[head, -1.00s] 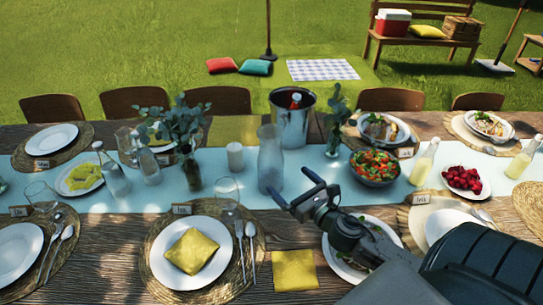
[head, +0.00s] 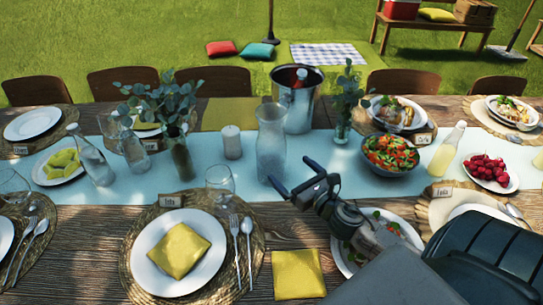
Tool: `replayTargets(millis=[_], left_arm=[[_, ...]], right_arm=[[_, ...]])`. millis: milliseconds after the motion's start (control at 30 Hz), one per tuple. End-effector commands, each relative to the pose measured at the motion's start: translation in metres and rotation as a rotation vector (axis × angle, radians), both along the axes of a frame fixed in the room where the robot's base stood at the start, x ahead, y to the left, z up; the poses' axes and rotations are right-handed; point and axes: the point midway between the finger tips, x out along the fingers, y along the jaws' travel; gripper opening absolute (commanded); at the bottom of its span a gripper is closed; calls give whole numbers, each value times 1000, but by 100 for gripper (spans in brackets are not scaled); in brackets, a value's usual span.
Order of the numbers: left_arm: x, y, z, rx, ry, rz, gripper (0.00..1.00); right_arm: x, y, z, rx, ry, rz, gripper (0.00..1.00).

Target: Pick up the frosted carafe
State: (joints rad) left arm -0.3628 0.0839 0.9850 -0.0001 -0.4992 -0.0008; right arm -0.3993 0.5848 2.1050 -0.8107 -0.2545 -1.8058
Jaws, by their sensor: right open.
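The frosted carafe (head: 271,145) stands upright on the pale blue table runner near the middle of the table, just in front of a metal bucket. My right gripper (head: 294,178) is open and empty. Its fingers are just in front and to the right of the carafe's lower part in the picture, and one fingertip appears close to its base. I cannot tell whether it touches. My left gripper is not in view.
The metal bucket (head: 298,112) holding a bottle stands close behind the carafe. A white candle (head: 231,142) is to its left and a salad bowl (head: 392,157) to its right. A wine glass (head: 219,178) and a plate with a yellow napkin (head: 151,262) are nearer.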

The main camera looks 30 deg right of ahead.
Motion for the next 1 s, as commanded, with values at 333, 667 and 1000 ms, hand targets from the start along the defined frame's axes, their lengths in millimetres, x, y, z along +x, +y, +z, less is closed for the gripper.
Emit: replayTargets(millis=[333,667,1000], left_arm=[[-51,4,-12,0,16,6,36],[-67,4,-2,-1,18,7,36],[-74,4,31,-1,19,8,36]], right_arm=[[26,2,7,6,-2,-1,100],[51,3,4,4,-2,2,100],[84,4,11,6,-2,0,100]])
